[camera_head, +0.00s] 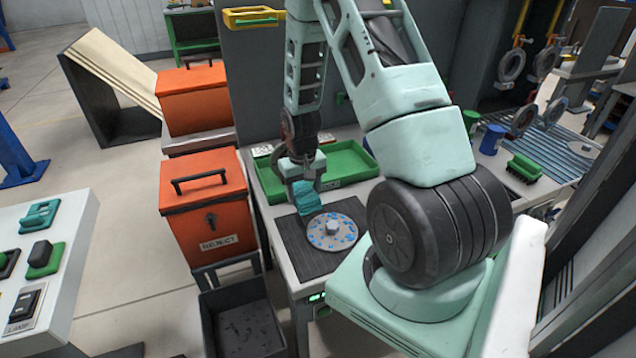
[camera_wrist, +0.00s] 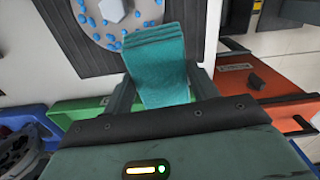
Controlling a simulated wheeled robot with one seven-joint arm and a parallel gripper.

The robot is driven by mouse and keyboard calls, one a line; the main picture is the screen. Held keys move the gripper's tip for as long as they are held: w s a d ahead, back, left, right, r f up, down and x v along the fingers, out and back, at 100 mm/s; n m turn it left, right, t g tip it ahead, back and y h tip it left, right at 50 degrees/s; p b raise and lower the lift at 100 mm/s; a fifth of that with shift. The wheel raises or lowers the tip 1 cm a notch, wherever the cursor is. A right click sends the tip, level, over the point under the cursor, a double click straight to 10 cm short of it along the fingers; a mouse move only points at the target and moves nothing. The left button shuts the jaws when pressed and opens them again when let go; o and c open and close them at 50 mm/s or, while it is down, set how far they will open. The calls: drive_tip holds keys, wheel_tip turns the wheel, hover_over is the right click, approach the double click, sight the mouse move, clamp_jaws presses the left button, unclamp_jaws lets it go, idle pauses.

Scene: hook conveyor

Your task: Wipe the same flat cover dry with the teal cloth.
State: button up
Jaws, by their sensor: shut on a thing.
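My gripper (camera_head: 302,178) is shut on the teal cloth (camera_head: 307,198), which hangs folded from the jaws. In the wrist view the cloth (camera_wrist: 158,62) sits between the two fingers (camera_wrist: 160,88). The flat cover (camera_head: 332,232) is a grey disc with a hexagonal centre and several blue drops on its face. It lies on a dark ribbed mat (camera_head: 305,258) on the bench. The cloth is just beyond the cover's upper left edge in the head view. In the wrist view the cover (camera_wrist: 122,14) is partly cut off, and I cannot tell whether the cloth touches it.
A green brush (camera_head: 524,168) and a blue mug (camera_head: 491,139) are at the right. Rings hang from hooks at the upper right.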

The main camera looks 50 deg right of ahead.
drive_tip(key=d, duration=0.1)
drive_tip(key=s, duration=0.1)
drive_tip(key=d, duration=0.1)
drive_tip(key=shift+s+d+r+m, duration=0.15)
drive_tip(key=shift+d+r+m, duration=0.15)
drive_tip(key=shift+d+m, duration=0.1)
drive_tip(key=shift+s+f, duration=0.1)
drive_tip(key=shift+f+b, duration=2.55)
drive_tip(key=shift+f, duration=0.4)
drive_tip(key=shift+f, duration=0.4)
